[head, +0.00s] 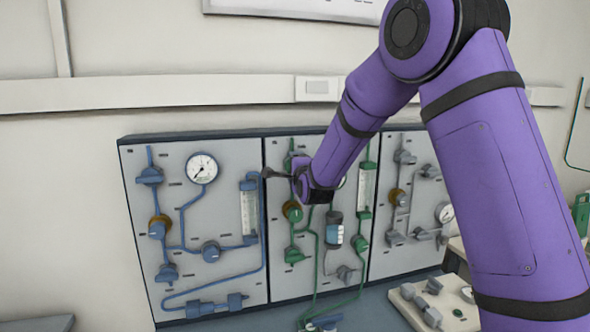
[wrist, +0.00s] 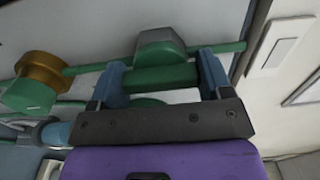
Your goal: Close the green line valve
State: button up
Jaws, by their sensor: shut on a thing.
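The green line valve has a green bar handle (wrist: 160,77) and a green and grey body (wrist: 158,47) on a thin green pipe. In the wrist view my gripper (wrist: 163,80) has its two blue fingers at the two ends of the handle, shut on it. The handle lies roughly along the pipe. In the head view my gripper (head: 283,176) is at the upper left of the middle panel and hides most of this valve.
A brass and green regulator (wrist: 38,85) sits on the same pipe; it also shows in the head view (head: 292,211). A blue-line panel (head: 180,230) stands left and a grey-line panel (head: 410,170) right. A white wall switch (wrist: 280,45) is near the panel edge.

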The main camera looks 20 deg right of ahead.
jog(key=shift+n, duration=0.3)
jog(key=n, duration=1.3)
jog(key=shift+n, duration=2.1)
jog(key=shift+f, duration=0.1)
jog(key=o, duration=0.9)
